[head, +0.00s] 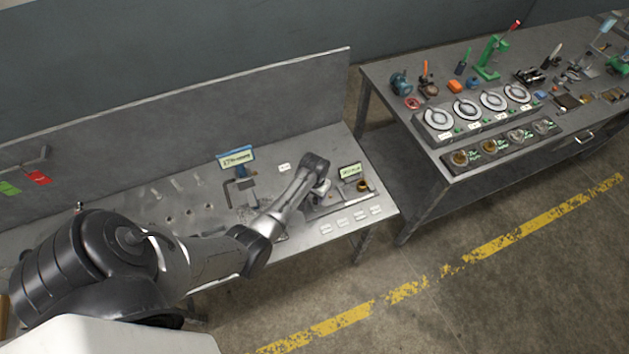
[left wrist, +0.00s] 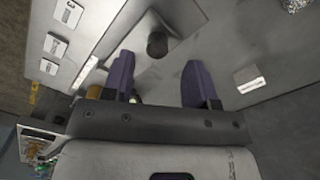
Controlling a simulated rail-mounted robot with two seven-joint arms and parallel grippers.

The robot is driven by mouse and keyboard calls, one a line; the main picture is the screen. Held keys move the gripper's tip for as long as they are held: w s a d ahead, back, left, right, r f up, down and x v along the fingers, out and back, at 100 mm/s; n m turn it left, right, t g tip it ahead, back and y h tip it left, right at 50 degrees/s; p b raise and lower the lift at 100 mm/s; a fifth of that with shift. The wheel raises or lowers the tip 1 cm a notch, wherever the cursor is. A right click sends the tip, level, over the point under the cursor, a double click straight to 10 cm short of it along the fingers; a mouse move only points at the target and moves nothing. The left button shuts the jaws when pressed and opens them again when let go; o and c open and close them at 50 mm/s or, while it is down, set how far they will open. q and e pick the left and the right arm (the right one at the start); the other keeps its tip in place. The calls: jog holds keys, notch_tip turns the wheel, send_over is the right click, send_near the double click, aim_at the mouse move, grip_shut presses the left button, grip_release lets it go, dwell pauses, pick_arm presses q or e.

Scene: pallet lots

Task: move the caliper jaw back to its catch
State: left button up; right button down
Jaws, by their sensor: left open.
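My left gripper (head: 322,188) is low over the right end of the near bench, beside a long silver bar (head: 346,203) that looks like the caliper's beam. In the left wrist view my left gripper (left wrist: 159,64) has its two purple fingers wide apart with nothing held. A dark round knob-like piece (left wrist: 157,44) shows beyond and between the fingertips, apart from both. I cannot tell whether it belongs to the caliper jaw. A bright narrow strip (left wrist: 88,72) runs left of the fingers. The jaw and its catch cannot be made out. My right gripper is not in view.
A small display (head: 350,171) and a brass ring-like part (head: 362,186) stand close right of the gripper. A blue-framed display (head: 237,158) and a C-shaped frame (head: 240,190) stand to its left. White labels (head: 343,222) line the front. A second bench (head: 460,165) stands right, beyond a gap.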

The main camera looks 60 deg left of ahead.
pick_arm(q)
notch_tip(320, 180, up, 9)
jog(key=shift+f+p, duration=0.15)
jog(key=shift+p, duration=0.2)
dwell(0.3)
